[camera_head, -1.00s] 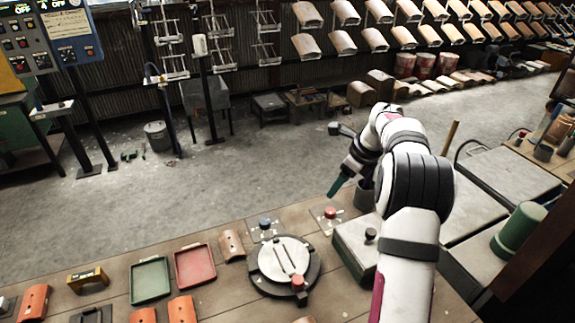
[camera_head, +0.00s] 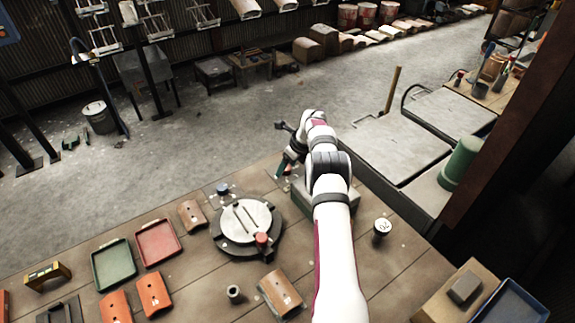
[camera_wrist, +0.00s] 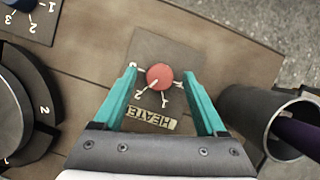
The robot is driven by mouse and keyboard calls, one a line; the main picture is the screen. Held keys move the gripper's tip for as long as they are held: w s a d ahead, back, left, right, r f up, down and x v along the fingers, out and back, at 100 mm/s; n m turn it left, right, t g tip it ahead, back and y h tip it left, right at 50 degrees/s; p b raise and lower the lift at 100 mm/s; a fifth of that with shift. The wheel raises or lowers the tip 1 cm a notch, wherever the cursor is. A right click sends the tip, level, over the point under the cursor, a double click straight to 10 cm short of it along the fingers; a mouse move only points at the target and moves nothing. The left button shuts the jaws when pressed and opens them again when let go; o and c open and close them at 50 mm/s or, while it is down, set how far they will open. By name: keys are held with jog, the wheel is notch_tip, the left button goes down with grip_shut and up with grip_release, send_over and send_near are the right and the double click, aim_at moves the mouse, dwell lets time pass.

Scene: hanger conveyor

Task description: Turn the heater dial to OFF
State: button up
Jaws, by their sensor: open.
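The heater dial (camera_wrist: 160,77) is a round red knob on a grey square plate, with a "HEATER" label (camera_wrist: 152,119) below it in the wrist view. White marks "2" and "1" sit by its lower edge, with another mark at its right that is hard to read. A white pointer line on the knob appears to aim at the "2" side. My gripper (camera_wrist: 160,75) is open, with one teal finger at each side of the dial and small gaps to the knob. In the head view my gripper (camera_head: 281,168) is low at the bench's far edge; the dial is mostly hidden.
A grey open cylinder (camera_wrist: 270,118) with a dark rod inside stands close right of the right finger. A blue dial (camera_head: 222,189) and a round plate device (camera_head: 240,222) with a red knob lie to the left. Trays (camera_head: 157,243) lie further left.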

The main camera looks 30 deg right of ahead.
grip_shut()
jog(key=shift+w+n+y, duration=0.1)
jog(key=shift+n+y, duration=0.3)
jog(key=shift+n, duration=0.8)
jog(key=shift+d, duration=0.25)
dwell(0.3)
grip_release()
jog(key=v, duration=1.6)
jog(key=shift+w, duration=0.15)
